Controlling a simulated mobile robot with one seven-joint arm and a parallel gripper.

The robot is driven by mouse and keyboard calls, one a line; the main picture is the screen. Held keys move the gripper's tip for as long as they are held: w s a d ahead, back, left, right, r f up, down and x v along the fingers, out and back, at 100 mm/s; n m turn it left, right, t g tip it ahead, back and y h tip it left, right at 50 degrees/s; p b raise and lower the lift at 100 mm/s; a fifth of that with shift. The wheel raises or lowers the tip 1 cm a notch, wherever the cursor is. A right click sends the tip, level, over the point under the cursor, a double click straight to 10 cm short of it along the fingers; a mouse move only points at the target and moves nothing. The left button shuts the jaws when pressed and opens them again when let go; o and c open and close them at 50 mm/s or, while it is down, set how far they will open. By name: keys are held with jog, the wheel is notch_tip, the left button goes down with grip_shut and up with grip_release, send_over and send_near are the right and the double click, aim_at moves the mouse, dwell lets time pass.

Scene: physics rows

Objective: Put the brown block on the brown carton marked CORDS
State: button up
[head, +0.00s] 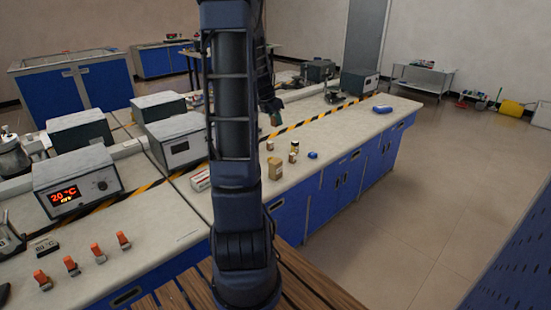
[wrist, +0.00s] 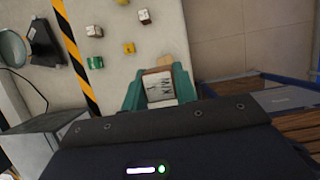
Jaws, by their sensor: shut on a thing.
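My gripper (head: 274,117) hangs above the long bench, partly behind my arm in the head view. In the wrist view its teal fingers (wrist: 160,88) are shut on a small block (wrist: 160,86) with a pale, dark-marked face and a brownish edge. The marks are too blurred to read. A tan thing (wrist: 165,62) shows just beyond the fingertips, mostly hidden. I cannot make out the word CORDS anywhere, so I cannot tell which thing is the carton. A tan item (head: 274,166) stands on the bench beside my arm in the head view.
Several small items stand on the bench, among them a blue one (head: 313,155), a yellow one (wrist: 129,48), a green one (wrist: 95,62) and a brown-and-white cube (wrist: 144,16). A white box (head: 201,180) lies left of my arm. Striped tape (head: 320,119) crosses the bench.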

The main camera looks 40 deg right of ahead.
aim_at(278, 160)
notch_tip(278, 160, down, 18)
jog(key=shift+r, duration=0.1)
dwell(0.5)
jog(key=o, duration=1)
jog(key=shift+c, duration=0.2)
